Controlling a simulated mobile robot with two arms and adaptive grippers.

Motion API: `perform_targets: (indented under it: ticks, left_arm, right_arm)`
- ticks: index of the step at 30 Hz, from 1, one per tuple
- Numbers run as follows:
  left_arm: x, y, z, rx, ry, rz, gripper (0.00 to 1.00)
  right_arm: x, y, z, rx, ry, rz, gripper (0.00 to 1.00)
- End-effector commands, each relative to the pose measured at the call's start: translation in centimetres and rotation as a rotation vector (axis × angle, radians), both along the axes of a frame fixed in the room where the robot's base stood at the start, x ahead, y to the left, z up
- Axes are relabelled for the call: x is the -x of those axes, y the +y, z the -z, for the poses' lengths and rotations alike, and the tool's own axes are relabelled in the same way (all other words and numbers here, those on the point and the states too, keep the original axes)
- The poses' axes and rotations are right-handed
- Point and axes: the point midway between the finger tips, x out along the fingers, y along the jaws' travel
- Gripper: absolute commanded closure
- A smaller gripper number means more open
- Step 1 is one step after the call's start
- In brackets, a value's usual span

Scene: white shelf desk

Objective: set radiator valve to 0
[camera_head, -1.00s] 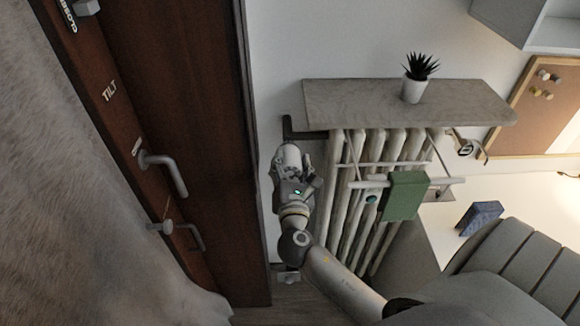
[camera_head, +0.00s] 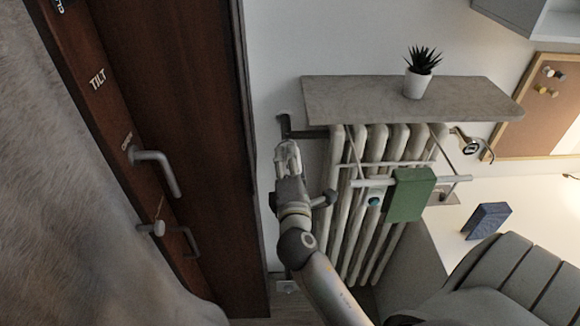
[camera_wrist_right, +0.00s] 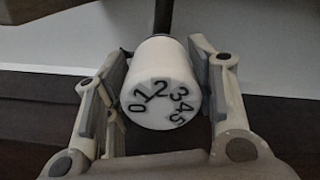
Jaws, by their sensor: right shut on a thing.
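The white round radiator valve knob (camera_wrist_right: 160,88) sits between the fingers of my right gripper in the right wrist view. Its face carries black digits from 0 to 5. The 2 is near the top, the 0 at lower left and the 5 at lower right. In the head view my right gripper (camera_head: 287,152) is at the left end of the radiator (camera_head: 381,205), below the dark pipe (camera_head: 304,134). It is shut on the knob, which the fingers largely hide there. My left gripper is out of view.
A grey shelf (camera_head: 370,98) with a potted plant (camera_head: 418,82) is above the radiator. A green cloth (camera_head: 409,195) hangs on a rail in front. A brown door (camera_head: 190,110) with handles stands close on the left.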

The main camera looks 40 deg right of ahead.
Motion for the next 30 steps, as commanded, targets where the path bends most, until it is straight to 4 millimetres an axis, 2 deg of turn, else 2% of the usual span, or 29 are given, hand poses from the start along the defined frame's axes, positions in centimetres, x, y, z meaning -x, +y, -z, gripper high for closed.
perform_targets:
  ticks: [9, 24, 25, 30]
  left_arm:
    - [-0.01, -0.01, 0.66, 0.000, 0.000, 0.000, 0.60]
    - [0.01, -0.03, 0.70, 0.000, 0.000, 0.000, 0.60]
    - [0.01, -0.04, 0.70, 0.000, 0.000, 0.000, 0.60]
    - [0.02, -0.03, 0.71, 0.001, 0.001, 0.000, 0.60]
  right_arm:
    - [0.03, -0.03, 0.17, -0.093, -0.055, 0.002, 0.73]
    - [0.02, -0.01, 0.13, -0.110, -0.064, 0.001, 0.73]
    - [0.02, -0.02, 0.13, -0.110, -0.064, 0.001, 0.48]
    - [0.02, -0.02, 0.12, -0.108, -0.064, 0.001, 0.28]
